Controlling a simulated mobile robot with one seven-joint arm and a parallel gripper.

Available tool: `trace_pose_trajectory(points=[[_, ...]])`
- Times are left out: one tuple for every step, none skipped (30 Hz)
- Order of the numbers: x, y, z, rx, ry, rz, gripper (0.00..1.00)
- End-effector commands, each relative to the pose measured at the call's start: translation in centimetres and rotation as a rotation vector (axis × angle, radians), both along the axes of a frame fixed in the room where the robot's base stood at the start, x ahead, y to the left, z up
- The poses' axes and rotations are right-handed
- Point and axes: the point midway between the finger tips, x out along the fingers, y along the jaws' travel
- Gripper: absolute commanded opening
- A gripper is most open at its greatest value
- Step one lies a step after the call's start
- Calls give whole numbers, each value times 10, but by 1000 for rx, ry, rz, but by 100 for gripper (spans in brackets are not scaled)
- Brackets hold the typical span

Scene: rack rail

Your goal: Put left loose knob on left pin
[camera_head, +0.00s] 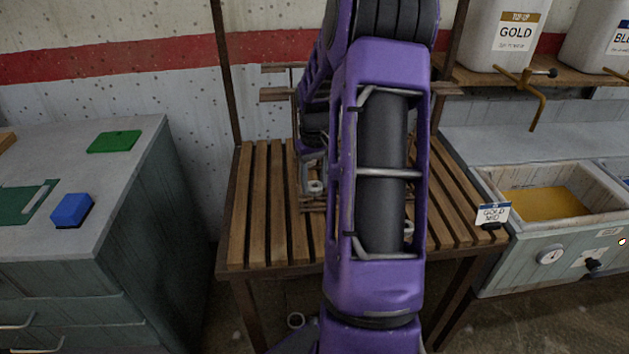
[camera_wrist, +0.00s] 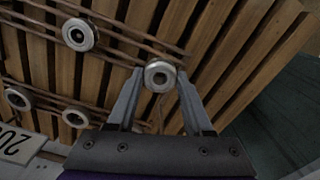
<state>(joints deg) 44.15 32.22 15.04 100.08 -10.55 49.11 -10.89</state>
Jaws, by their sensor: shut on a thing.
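In the head view my gripper (camera_head: 314,172) is partly hidden behind my purple arm, over the slatted wooden bench. Another round metal knob (camera_wrist: 79,33) sits at the rails (camera_wrist: 120,32) in the wrist view. Two more ring-shaped metal pieces (camera_wrist: 18,98) (camera_wrist: 75,118) show lower left. I cannot make out the left pin, nor whether the held knob touches a rail.
The slatted bench (camera_head: 262,205) stands between a grey cabinet (camera_head: 120,215) at left and a trough of gold liquid (camera_head: 545,203) at right. A blue block (camera_head: 72,210) and a green pad (camera_head: 114,141) lie on the cabinet. A white gold-labelled container (camera_head: 505,35) stands on a shelf.

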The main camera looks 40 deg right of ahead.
Motion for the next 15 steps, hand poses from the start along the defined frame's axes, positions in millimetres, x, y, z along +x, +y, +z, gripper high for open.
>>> trace_pose_trajectory(points=[[0,0,0,0,0,0,0],[0,0,0,0,0,0,0],[0,0,0,0,0,0,0],[0,0,-1,0,0,0,0],[0,0,-2,0,0,0,0],[0,0,-3,0,0,0,0],[0,0,-3,0,0,0,0],[0,0,-4,0,0,0,0],[0,0,-6,0,0,0,0],[0,0,-7,0,0,0,0],[0,0,-7,0,0,0,0],[0,0,-9,0,-1,0,0],[0,0,-10,0,-1,0,0],[0,0,-10,0,-1,0,0],[0,0,-12,0,-1,0,0]])
